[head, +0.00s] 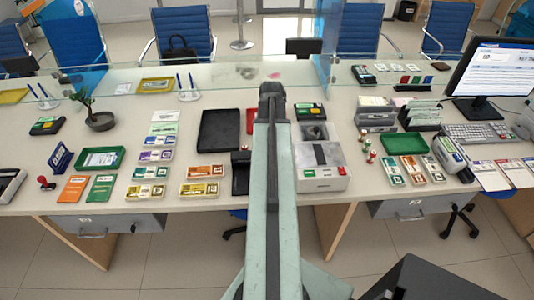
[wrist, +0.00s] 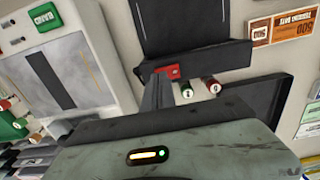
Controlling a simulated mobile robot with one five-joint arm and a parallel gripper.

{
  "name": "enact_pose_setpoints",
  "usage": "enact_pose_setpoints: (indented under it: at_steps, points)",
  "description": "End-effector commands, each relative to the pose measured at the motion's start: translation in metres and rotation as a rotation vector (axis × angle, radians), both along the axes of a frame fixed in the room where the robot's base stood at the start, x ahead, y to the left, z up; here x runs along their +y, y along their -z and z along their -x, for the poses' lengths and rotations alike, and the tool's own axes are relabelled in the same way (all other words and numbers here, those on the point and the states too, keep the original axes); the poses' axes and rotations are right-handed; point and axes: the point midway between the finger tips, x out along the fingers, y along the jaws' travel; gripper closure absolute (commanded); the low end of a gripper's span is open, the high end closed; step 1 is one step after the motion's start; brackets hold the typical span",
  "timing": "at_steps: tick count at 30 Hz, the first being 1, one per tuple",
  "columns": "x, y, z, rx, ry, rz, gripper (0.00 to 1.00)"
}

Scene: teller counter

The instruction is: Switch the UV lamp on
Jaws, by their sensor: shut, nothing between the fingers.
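The UV lamp, which I take to be the black unit (head: 240,176), stands on the counter just left of my arm in the head view. In the wrist view its dark body (wrist: 195,25) fills the top middle, with a red switch (wrist: 173,71) on its near edge. My gripper (wrist: 161,78) is shut and empty, with its tips right by the red switch. I cannot tell whether they touch it. The switch's setting is unclear, and no lamp glow is visible. In the head view my gripper's fingers are hidden behind my arm.
A grey machine (head: 321,165) stands just right of my arm and also shows in the wrist view (wrist: 72,70). Two small round-ended items, red (wrist: 214,88) and green (wrist: 186,88), lie beside the switch. A black tray (head: 219,130) lies behind the lamp; banknote bundles (head: 203,172) lie left.

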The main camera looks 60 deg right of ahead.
Motion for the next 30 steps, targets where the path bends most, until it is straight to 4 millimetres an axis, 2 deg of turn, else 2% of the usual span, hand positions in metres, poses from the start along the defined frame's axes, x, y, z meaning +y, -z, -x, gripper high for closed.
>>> enact_pose_setpoints:
  at_steps: [21,26,30]
  points:
    - [0.000,0.011,0.000,0.000,0.000,0.000,1.00]
    - [0.000,0.004,0.000,0.000,0.000,0.000,1.00]
    - [0.000,-0.010,0.000,0.000,0.000,0.000,1.00]
